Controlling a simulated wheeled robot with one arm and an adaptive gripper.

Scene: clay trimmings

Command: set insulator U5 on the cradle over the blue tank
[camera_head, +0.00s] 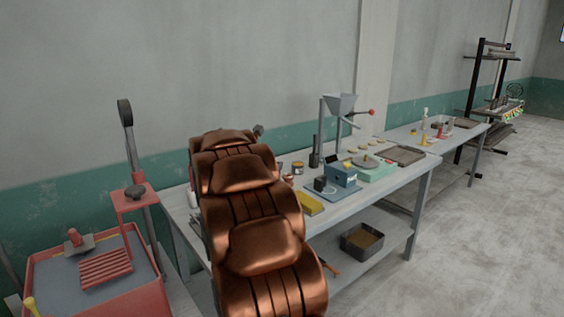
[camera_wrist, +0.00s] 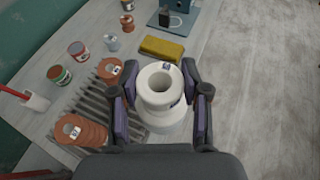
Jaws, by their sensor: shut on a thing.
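In the wrist view a thick white ring-shaped insulator (camera_wrist: 157,112) with a round hole sits between the two fingers of my gripper (camera_wrist: 160,78), which is shut on it. A small label shows on its rim, too small to read as U5. Whether its bottom clears the surface below cannot be told. A blue box-like apparatus (camera_head: 343,175) on a blue base stands on the bench in the head view; part of it shows at the top of the wrist view (camera_wrist: 190,18). I cannot make out its cradle. My gripper is not visible in the head view.
Brown insulators (camera_wrist: 78,134) with labels lie by a grey ribbed rack (camera_wrist: 105,97). Tins (camera_wrist: 59,75) and a yellow block (camera_wrist: 161,49) stand farther along the bench (camera_wrist: 218,22). A red-framed tub (camera_head: 60,263) is at left in the head view. Open floor (camera_head: 490,230) lies right.

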